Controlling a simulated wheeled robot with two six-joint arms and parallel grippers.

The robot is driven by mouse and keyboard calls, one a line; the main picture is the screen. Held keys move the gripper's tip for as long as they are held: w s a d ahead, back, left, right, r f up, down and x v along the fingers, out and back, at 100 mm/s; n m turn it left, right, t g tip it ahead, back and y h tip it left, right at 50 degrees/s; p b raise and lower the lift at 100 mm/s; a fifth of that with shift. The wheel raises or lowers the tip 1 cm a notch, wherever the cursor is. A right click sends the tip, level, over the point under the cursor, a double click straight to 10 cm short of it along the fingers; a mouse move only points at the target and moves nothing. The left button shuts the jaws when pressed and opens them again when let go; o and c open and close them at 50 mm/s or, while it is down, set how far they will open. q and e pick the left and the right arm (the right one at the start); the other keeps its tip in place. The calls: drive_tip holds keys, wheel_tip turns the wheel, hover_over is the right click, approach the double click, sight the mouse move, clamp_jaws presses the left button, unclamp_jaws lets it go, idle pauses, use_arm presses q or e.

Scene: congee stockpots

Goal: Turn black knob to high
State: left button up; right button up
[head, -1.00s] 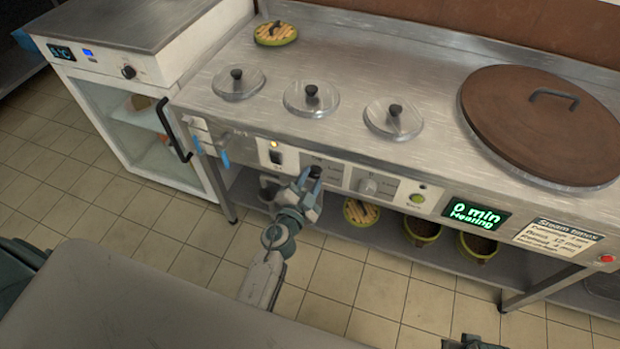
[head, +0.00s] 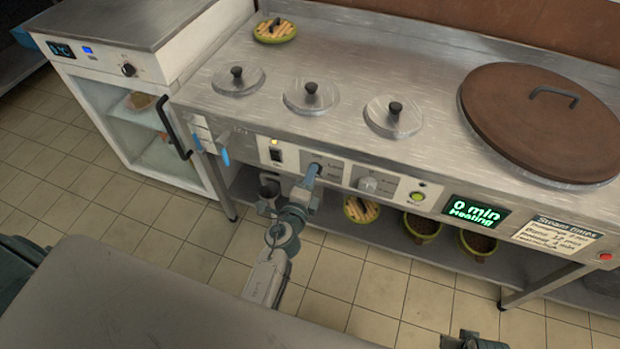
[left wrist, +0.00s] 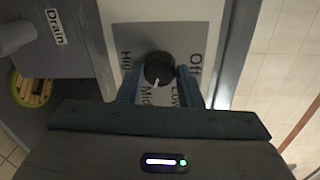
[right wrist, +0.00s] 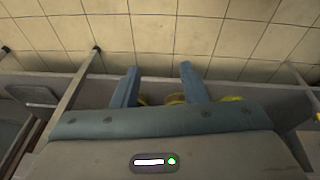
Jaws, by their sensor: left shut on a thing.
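The black knob (left wrist: 158,68) shows in the left wrist view on a pale plate marked Off, Low, Mid and High. Its white pointer line is directed at about Mid. My left gripper (left wrist: 159,84) has one blue finger on each side of the knob and is shut on it. In the head view, my left gripper (head: 308,178) is at the front panel of the steel counter (head: 420,75) and hides most of the knob. My right gripper (right wrist: 157,72) is open and empty, with its blue fingers apart.
A grey knob (head: 370,185), a lit green button (head: 417,197) and a display (head: 474,214) reading 0 min Heating are right of the left gripper. A switch (head: 276,156) is to its left. Several pots stand on the lower shelf.

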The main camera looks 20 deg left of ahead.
use_arm(q)
drive_tip(key=shift+d+f+m+t+y+b, duration=0.15)
drive_tip(key=shift+m+b, duration=0.8)
drive_tip(key=shift+m, duration=2.45)
drive_tip(key=shift+m+t+y+b, duration=0.2)
drive_tip(key=shift+m+b, duration=0.7)
drive_tip(key=shift+m, duration=2.5)
use_arm(e)
wheel_tip(320, 180, up, 10)
drive_tip(key=s+a+t, duration=0.1)
drive_tip(key=shift+s+a+f, duration=0.2)
drive_tip(key=shift+a+f, duration=0.05)
drive_tip(key=shift+w+t, duration=0.1)
drive_tip(key=shift+t, duration=0.2)
use_arm(q)
drive_tip(key=o, duration=1)
drive_tip(key=shift+c, duration=0.2)
